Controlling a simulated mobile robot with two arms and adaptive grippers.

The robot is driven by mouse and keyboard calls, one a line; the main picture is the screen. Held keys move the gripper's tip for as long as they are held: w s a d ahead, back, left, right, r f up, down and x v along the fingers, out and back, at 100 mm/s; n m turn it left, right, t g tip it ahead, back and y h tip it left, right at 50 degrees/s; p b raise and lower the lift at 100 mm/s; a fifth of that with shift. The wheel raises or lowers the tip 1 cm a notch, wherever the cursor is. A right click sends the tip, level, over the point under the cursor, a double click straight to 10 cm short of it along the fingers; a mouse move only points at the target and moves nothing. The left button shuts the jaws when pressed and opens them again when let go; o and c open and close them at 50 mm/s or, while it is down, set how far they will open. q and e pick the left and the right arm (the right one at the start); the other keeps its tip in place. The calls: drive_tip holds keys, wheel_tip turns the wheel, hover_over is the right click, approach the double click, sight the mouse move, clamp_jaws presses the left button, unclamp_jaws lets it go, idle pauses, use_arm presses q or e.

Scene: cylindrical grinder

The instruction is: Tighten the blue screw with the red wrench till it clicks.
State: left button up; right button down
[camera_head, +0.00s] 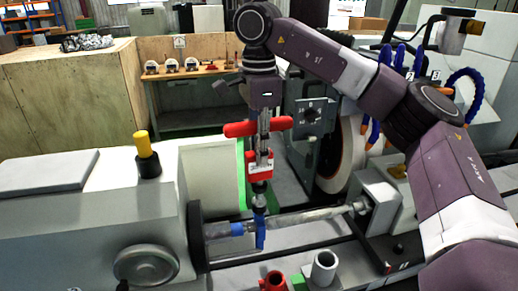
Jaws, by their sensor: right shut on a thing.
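The red wrench (260,167) hangs upright in my right gripper (264,135), with its red cross handle at the fingers and its lower end pointing down. The gripper is shut on it. The blue screw (260,232) is on the blue clamp around the grey shaft, directly below the wrench. The wrench's dark tip meets the top of the blue part; I cannot tell whether it is fully seated. My left gripper is not in the picture.
The grey shaft (310,217) runs between the headstock at left and the tailstock (378,200). The grinding wheel (345,158) stands behind. A red holder (273,282) and a grey cup (324,268) stand in front. A handwheel (146,265) is at lower left.

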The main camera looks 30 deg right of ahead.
sight(260, 180)
drive_tip(key=shift+f+b, duration=0.3)
drive_tip(key=shift+f, duration=0.55)
drive_tip(key=shift+f+b, duration=0.35)
drive_tip(key=shift+b, duration=0.05)
drive_tip(key=shift+f, duration=0.65)
idle(0.7)
drive_tip(key=shift+s+f+m+b, duration=0.1)
drive_tip(key=shift+m+b, duration=0.1)
drive_tip(key=shift+m, duration=0.55)
drive_tip(key=shift+s+f+m+b, duration=0.1)
drive_tip(key=shift+m+b, duration=0.05)
drive_tip(key=shift+m, duration=0.6)
